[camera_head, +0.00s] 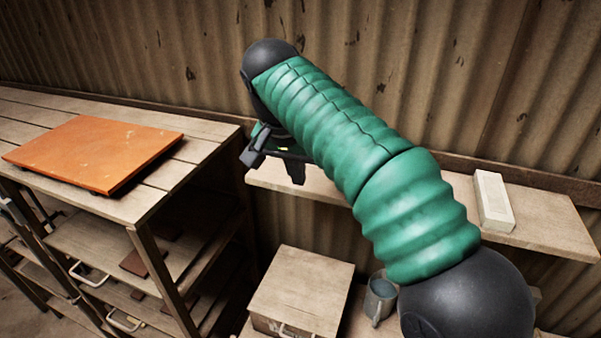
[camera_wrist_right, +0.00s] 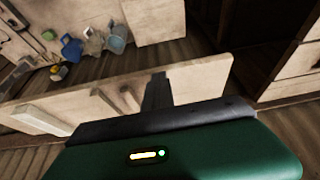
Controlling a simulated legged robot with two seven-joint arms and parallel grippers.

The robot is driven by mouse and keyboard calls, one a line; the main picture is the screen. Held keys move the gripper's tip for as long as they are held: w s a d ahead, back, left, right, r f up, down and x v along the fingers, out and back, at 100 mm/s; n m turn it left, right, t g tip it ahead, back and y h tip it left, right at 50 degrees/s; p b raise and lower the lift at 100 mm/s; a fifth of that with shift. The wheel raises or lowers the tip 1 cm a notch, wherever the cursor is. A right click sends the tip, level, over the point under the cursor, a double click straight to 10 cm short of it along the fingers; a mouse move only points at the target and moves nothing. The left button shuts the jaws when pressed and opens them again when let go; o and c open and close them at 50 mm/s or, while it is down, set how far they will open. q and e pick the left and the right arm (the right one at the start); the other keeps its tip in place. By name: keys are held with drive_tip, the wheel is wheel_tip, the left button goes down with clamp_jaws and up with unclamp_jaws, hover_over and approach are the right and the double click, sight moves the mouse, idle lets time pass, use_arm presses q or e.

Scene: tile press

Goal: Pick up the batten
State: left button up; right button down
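A pale oblong block (camera_head: 494,202) lies on the right part of the wall shelf (camera_head: 545,222); I cannot tell whether it is the batten. In the right wrist view a pale block (camera_wrist_right: 42,117) lies on the shelf's left part, and a thin pale strip (camera_wrist_right: 104,101) lies nearer my gripper. My right gripper (camera_head: 275,163) hangs over the shelf's left end, its fingers apart and nothing visible between them. My right forearm hides the middle of the shelf. In the wrist view one dark finger (camera_wrist_right: 156,92) shows over the shelf. My left gripper is out of view.
An orange tile or board (camera_head: 95,152) lies on the slatted wooden bench (camera_head: 165,178) at the left. Below the shelf are a wooden box (camera_head: 302,285) with a handle and a grey mug (camera_head: 380,297). A corrugated wall stands close behind.

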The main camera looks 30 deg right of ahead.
drive_tip(key=c, duration=1.9)
unclamp_jaws()
drive_tip(key=shift+s+d, duration=0.15)
drive_tip(key=shift+s, duration=0.05)
drive_tip(key=o, duration=1.2)
drive_tip(key=shift+w+a, duration=0.2)
drive_tip(key=shift+a, duration=0.2)
drive_tip(key=shift+o, duration=1.2)
drive_tip(key=shift+s+d, duration=0.1)
drive_tip(key=shift+d, duration=0.05)
drive_tip(key=shift+r, duration=0.15)
